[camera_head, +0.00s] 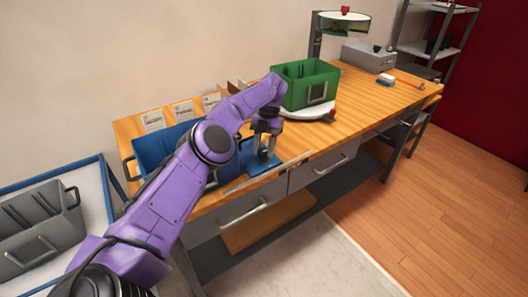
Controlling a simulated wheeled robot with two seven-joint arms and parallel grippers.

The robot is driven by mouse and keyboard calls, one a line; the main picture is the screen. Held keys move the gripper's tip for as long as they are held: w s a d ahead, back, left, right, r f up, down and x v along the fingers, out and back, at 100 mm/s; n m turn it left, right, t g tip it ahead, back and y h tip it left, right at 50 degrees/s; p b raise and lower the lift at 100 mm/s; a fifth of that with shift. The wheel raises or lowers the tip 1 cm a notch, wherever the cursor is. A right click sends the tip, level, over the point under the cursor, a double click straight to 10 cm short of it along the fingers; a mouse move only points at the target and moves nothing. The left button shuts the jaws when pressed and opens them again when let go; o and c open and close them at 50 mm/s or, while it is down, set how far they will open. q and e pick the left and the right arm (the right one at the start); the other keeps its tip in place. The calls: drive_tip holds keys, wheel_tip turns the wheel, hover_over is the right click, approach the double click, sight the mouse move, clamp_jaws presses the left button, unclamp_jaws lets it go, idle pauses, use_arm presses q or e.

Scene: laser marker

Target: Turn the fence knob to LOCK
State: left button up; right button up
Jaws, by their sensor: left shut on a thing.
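My left gripper (265,153) comes down from the left, pointing down over a small blue plate (262,167) at the front edge of the wooden bench. It is shut on a small dark part on that plate, which looks like the fence knob. The fingers hide most of the knob, so its pointer and any LOCK mark cannot be read. My right gripper is not in view.
A blue bin (153,147) stands left of the plate, behind my arm. A green crate (290,75) sits on a white round turntable (307,112) with a red knob (332,114). A grey crate (35,225) is at far left. The bench's right middle (375,100) is clear.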

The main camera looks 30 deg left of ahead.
use_arm(q)
drive_tip(key=n+h+b, duration=0.1)
drive_tip(key=n+b, duration=0.3)
drive_tip(key=b, duration=0.1)
drive_tip(key=shift+f+n+t+h, duration=0.3)
drive_tip(key=shift+f+n+h, duration=0.1)
drive_tip(key=shift+a+r+n+t+b, duration=0.1)
drive_tip(key=shift+r+n+t+b, duration=0.2)
drive_tip(key=shift+n+b, duration=0.75)
drive_tip(key=shift+h, duration=0.3)
drive_tip(key=o, duration=1.1)
drive_tip(key=shift+c, duration=0.2)
